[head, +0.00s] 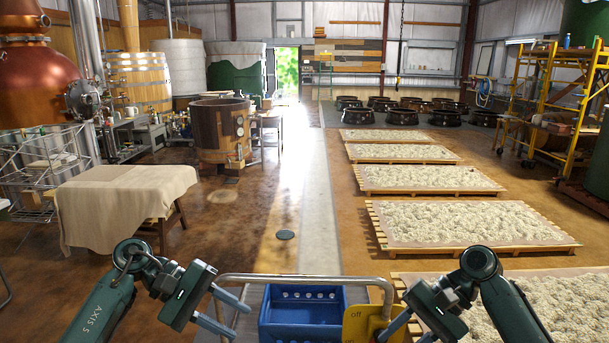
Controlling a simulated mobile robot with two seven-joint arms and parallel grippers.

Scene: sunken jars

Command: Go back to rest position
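My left gripper (224,311) is at the lower left of the head view, in front of my body. Its two fingers are apart with nothing between them, and they point toward the left side of the metal handle. My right gripper (410,328) is at the lower right, near the yellow panel marked "off" (362,325).
A cloth-covered table (122,196) is at left. Pallets of pale material (468,222) line the right. The floor strip ahead (312,200) is clear.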

